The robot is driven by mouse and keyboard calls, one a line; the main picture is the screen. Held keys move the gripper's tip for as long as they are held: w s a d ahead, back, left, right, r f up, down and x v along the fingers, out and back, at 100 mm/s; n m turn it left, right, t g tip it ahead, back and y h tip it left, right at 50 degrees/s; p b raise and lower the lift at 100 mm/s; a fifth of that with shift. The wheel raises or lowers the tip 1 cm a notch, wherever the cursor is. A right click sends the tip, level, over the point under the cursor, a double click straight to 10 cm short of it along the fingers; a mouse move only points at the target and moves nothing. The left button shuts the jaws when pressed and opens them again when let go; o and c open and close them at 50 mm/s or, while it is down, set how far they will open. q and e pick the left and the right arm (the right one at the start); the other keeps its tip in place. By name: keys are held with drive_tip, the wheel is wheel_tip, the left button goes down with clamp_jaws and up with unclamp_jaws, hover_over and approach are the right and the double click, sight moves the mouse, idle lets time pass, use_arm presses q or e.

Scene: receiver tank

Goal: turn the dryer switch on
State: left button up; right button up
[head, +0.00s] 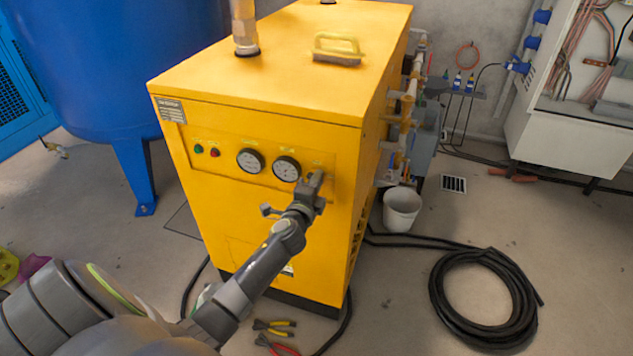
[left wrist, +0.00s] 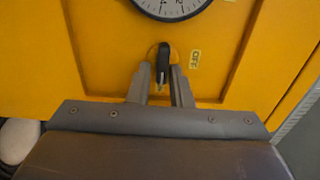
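The dryer is a yellow cabinet (head: 230,215) with a front panel of gauges and lights. Its switch is a small black knob (left wrist: 162,58) on a round base, below a gauge in the left wrist view. The knob stands roughly upright, with a small yellow label (left wrist: 195,59) to its right. My left gripper (head: 315,180) is at the right end of the panel. In the left wrist view its two fingers (left wrist: 161,77) are close together on either side of the knob and appear to grip it. In the head view the gripper hides the switch. My right gripper is not in view.
Two gauges (head: 250,161) and green and red lights (head: 198,149) sit left of the switch. A brush (head: 338,50) lies on the cabinet top. A blue tank (head: 115,60) stands at left. A bucket (head: 402,210), coiled hose (head: 484,297) and pliers (head: 274,327) are on the floor.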

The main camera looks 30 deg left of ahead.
use_arm(q)
drive_tip(key=shift+o, duration=1.3)
drive_tip(key=v, duration=1.7)
drive_tip(key=shift+s, duration=0.2)
drive_tip(key=s+f+n+g+h, duration=0.1)
drive_tip(key=s+f+n+g, duration=0.25)
drive_tip(key=f, duration=0.65)
drive_tip(key=s+f+n+g+p, duration=0.15)
drive_tip(key=s+f, duration=0.25)
drive_tip(key=f, duration=0.7)
drive_tip(key=s+f+n+g+h, duration=0.1)
drive_tip(key=s+f+n+g, duration=0.25)
drive_tip(key=f, duration=0.65)
drive_tip(key=s+f+n+g, duration=0.2)
drive_tip(key=s+f, duration=0.3)
drive_tip(key=s, duration=0.4)
drive_tip(key=s+d+f+n+g+h, duration=0.1)
drive_tip(key=s+f+n+g, duration=0.2)
drive_tip(key=s+f, duration=0.2)
drive_tip(key=s+d+f+n+g+p, duration=0.1)
drive_tip(key=s+f, duration=0.4)
drive_tip(key=s, duration=0.7)
drive_tip(key=shift+s+d+n+g, duration=0.15)
drive_tip(key=shift+s+n+g, duration=0.15)
drive_tip(key=shift+n+g, duration=0.5)
